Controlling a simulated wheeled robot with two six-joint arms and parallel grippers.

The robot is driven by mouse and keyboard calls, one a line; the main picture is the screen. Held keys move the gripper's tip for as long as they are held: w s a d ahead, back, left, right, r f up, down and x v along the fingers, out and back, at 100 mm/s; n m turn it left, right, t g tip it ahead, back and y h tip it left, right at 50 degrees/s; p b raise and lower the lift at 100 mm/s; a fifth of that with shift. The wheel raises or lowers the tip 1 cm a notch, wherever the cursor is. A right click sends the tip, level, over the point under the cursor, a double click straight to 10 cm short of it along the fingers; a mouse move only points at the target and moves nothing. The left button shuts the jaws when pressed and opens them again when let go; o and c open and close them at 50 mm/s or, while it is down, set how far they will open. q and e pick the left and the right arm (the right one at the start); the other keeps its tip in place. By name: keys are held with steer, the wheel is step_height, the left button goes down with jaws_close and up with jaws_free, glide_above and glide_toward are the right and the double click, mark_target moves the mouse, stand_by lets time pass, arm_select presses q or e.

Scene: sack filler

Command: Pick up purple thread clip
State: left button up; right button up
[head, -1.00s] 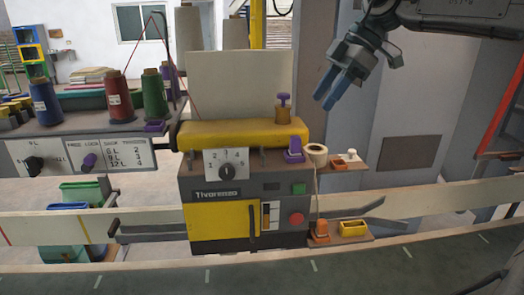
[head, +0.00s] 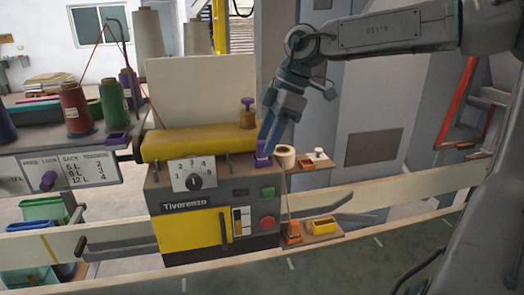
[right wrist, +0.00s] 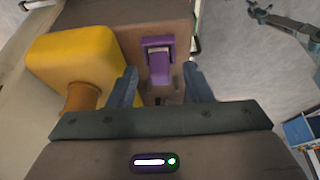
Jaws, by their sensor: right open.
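The purple thread clip (head: 262,152) sits on the right end of the machine's top, beside the yellow roller cover. In the right wrist view the clip (right wrist: 159,60) stands just beyond and between the two fingertips. My right gripper (head: 270,140) comes down over it in the head view, partly hiding it. In the right wrist view my right gripper (right wrist: 160,84) is open, one blue finger on each side, with nothing held. My left gripper is not in view.
The yellow cover (head: 190,143) with a purple-topped knob (head: 248,113) lies close left of the clip. A cream tape roll (head: 286,157) is close on its right.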

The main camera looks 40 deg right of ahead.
steer(key=shift+x, duration=1.1)
jaws_close()
steer(key=shift+r, duration=0.15)
